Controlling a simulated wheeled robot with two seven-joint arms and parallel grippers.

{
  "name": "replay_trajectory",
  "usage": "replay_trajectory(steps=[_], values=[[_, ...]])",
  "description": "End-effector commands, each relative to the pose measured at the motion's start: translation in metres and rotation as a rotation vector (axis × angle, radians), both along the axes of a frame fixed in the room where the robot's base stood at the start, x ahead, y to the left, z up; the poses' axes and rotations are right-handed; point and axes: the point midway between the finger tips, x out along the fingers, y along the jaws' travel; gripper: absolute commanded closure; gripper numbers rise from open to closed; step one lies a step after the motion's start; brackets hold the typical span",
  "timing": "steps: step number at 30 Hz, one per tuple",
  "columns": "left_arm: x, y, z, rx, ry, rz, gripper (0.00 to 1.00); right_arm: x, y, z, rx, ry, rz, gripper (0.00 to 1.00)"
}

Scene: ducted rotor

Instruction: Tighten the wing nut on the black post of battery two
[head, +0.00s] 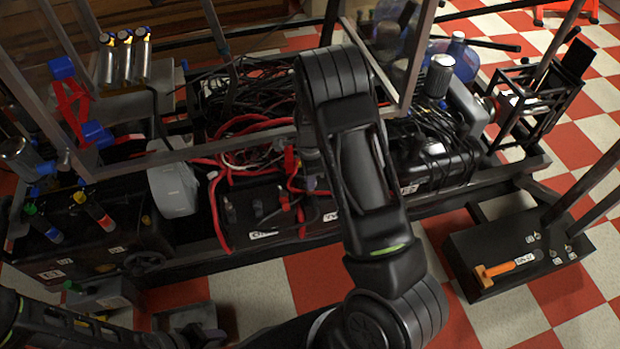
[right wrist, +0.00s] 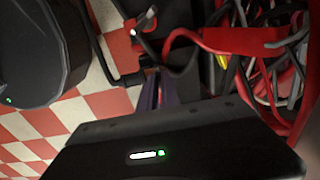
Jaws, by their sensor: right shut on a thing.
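Battery two (head: 332,216) is a black box in the middle of the rack in the head view, partly hidden behind my right arm. My right gripper (head: 312,184) points down at its top among red and black cables. In the right wrist view its narrow purplish fingers (right wrist: 155,92) are shut at the end of a black cable. The wing nut and the black post are hidden between and behind the fingers, so I cannot see how the nut sits.
Another labelled battery (head: 262,232) stands to the left, with red cables (head: 214,200) around it. Loose black cables (head: 250,95) are heaped behind. Metal frame bars (head: 412,55) rise close to my right arm.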

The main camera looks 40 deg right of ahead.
Motion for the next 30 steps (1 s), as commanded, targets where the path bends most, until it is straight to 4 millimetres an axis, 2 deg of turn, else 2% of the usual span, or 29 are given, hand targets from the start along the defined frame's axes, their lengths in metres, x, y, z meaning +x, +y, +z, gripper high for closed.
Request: replay_trajectory(steps=[10,11,18,26,30], values=[[0.0,0.0,0.0008,0.0,0.0,0.0,0.52,0.0029,-0.0011,0.0032,-0.002,-0.008,-0.005,1.0],[0.0,0.0,0.0008,0.0,0.0,0.0,0.52,0.0029,-0.0012,0.0032,-0.002,-0.008,-0.005,0.91],[0.0,0.0,0.0004,0.0,0.0,0.0,0.52,0.0016,-0.0006,0.0017,0.0,-0.004,-0.003,0.71],[0.0,0.0,0.0003,0.0,0.0,0.0,0.52,0.0008,-0.0003,0.0014,-0.001,-0.002,-0.002,0.71],[0.0,0.0,0.0022,0.0,0.0,0.0,0.52,0.0015,-0.0004,0.0099,-0.001,-0.004,-0.002,0.71]])
